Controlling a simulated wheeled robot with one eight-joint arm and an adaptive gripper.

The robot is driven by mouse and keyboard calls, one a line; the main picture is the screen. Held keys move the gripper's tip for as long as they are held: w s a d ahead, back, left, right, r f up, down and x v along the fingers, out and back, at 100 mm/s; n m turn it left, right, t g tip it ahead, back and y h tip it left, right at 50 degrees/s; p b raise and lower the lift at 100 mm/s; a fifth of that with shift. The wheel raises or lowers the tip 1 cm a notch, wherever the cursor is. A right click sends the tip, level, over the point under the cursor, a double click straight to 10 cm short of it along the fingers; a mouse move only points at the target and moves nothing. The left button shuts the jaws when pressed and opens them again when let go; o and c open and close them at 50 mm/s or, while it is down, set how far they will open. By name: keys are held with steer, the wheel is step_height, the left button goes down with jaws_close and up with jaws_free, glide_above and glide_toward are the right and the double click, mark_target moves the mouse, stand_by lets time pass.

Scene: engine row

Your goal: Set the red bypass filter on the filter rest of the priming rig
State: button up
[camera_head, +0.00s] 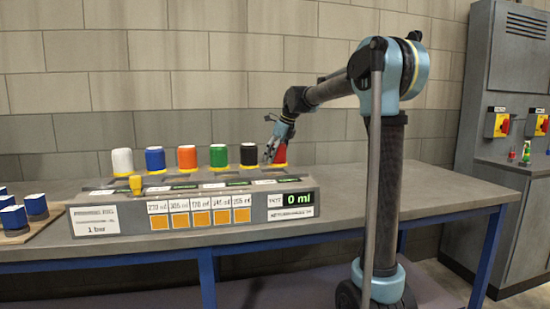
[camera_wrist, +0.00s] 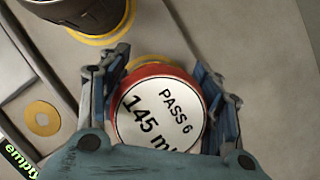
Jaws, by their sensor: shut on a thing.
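The red bypass filter (camera_head: 280,154) is at the right end of the row on the priming rig (camera_head: 125,224). In the wrist view its round white top (camera_wrist: 158,118) reads "PASS 6" and "145 m", the rest hidden. My gripper (camera_head: 273,154) is shut on it from above; in the wrist view the fingers (camera_wrist: 160,100) flank its red rim. A yellow ring (camera_wrist: 150,61) shows just past the filter's rim. I cannot tell whether the filter rests on it or is held above. No part is plainly marked as the filter rest.
White (camera_head: 122,161), blue (camera_head: 155,159), orange (camera_head: 187,158), green (camera_head: 218,155) and black (camera_head: 248,154) canisters stand left of the filter, the black one nearest. The display (camera_head: 298,198) reads 0 ml. Blue blocks (camera_head: 14,217) sit at far left. The right bench (camera_head: 440,185) is clear.

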mark_target(284, 143)
steer(key=shift+f, duration=0.1)
steer(key=o, duration=1.4)
steer(key=v, duration=1.2)
steer(key=shift+s, duration=0.1)
